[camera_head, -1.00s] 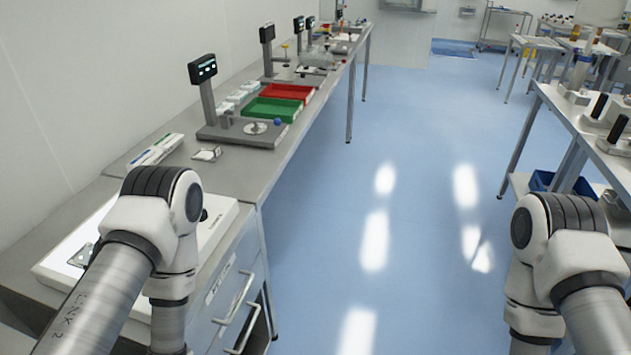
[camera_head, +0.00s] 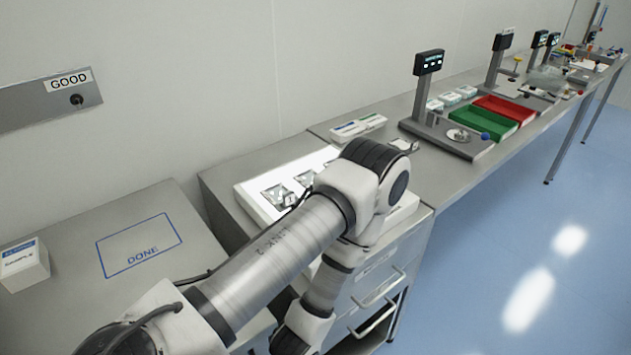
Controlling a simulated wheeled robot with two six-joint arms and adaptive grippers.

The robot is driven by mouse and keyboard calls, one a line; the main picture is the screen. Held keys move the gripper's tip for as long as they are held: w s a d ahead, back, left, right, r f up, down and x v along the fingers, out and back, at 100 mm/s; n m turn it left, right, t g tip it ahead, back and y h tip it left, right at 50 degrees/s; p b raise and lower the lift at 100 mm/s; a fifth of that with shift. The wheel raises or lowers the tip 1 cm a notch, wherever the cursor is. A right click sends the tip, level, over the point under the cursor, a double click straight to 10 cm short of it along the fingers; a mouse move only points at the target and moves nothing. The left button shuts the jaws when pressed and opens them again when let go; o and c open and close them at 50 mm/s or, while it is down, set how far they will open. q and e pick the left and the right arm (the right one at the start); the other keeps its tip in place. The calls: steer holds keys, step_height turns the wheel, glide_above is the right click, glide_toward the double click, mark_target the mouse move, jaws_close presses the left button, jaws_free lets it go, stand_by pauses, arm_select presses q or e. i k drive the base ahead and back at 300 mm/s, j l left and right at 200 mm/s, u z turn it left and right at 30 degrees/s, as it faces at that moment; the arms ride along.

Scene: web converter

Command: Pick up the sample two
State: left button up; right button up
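A white box marked SAMPLE (camera_head: 24,265) stands at the left edge of the near bench; a blue label is on it, and I cannot read a number. Small silvery pieces (camera_head: 276,195) lie on a bright white panel (camera_head: 252,209) on the adjoining bench. I cannot tell which of these is sample two. My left arm crosses in front of the panel and hides part of it. Neither my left gripper nor my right gripper shows in this view.
A blue outlined area marked DONE (camera_head: 139,244) on the near bench is empty. Green tray (camera_head: 481,125), red tray (camera_head: 507,110) and a scale (camera_head: 437,130) stand farther along the bench. Drawers (camera_head: 372,290) are below the panel. Blue floor (camera_head: 500,230) is clear at right.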

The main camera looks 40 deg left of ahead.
mark_target(305, 179)
steer(key=k+l+u, duration=0.15)
steer(key=u, duration=0.2)
steer(key=k+l+u, duration=0.15)
steer(key=u, duration=0.2)
steer(key=k+l+u, duration=0.1)
steer(key=k+u, duration=0.25)
steer(key=i+u, duration=0.2)
steer(key=i, duration=0.3)
